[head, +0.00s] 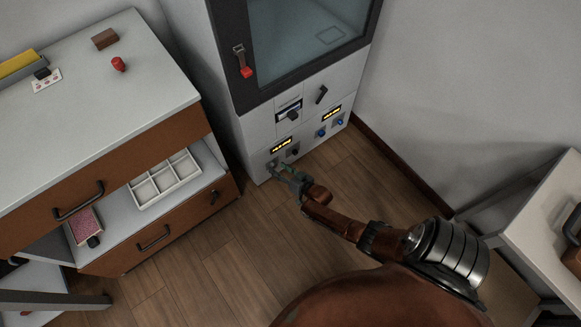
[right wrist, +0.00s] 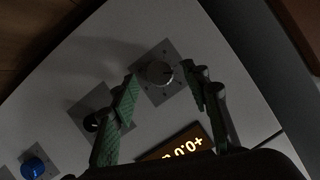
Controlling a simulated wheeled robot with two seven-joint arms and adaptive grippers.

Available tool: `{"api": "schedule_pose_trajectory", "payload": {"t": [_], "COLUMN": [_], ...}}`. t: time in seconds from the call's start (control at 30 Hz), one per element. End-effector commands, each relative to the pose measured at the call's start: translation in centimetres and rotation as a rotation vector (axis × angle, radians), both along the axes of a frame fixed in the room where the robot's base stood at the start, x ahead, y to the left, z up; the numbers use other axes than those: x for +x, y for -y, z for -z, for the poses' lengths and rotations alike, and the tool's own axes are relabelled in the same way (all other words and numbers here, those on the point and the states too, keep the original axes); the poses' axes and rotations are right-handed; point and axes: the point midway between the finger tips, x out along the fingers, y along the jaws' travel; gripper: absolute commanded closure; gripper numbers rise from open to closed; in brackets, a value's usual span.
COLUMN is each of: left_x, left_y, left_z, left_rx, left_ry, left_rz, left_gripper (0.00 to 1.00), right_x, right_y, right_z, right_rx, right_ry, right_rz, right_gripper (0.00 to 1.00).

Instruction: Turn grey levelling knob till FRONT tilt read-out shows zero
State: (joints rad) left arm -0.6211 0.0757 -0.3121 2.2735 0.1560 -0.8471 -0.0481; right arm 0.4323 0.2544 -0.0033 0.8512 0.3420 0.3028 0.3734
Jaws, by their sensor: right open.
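The grey levelling knob (right wrist: 159,73) sits on a darker square plate with dial marks on the cabinet's light front. My right gripper (head: 284,174) is at the low front of the cabinet. In the right wrist view its open green-padded fingers (right wrist: 161,76) lie on either side of the grey knob, with visible gaps between pads and knob. An amber read-out (right wrist: 178,148) beside it appears upside down and partly hidden; a plus sign and zeros show. In the head view the lit read-out (head: 282,146) is too small to read. My left gripper is not in view.
A black knob (right wrist: 92,123) is close beside one finger, and a blue knob (right wrist: 33,167) is farther off. A second lit read-out (head: 331,112) is to the right on the cabinet. A drawer unit (head: 150,70) stands left; wooden floor (head: 230,240) is clear between.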

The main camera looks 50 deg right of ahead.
Motion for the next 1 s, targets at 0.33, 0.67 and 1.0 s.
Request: {"api": "schedule_pose_trajectory", "payload": {"t": [0.33, 0.67, 1.0], "left_x": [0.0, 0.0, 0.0], "left_y": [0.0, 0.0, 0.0], "left_z": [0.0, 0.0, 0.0], "left_rx": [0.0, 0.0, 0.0], "left_ry": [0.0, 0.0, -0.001], "left_rz": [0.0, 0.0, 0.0], "left_gripper": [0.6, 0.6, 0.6], "right_x": [-5.7, -9.5, -9.8], "right_y": [-0.4, -0.7, -0.7], "right_z": [-2.1, -3.6, -3.7], "right_rx": [-0.001, -0.001, 0.0], "right_ry": [-0.001, 0.0, 0.0], "right_rz": [0.002, 0.001, 0.001], "right_gripper": [0.57, 0.57, 0.57]}}
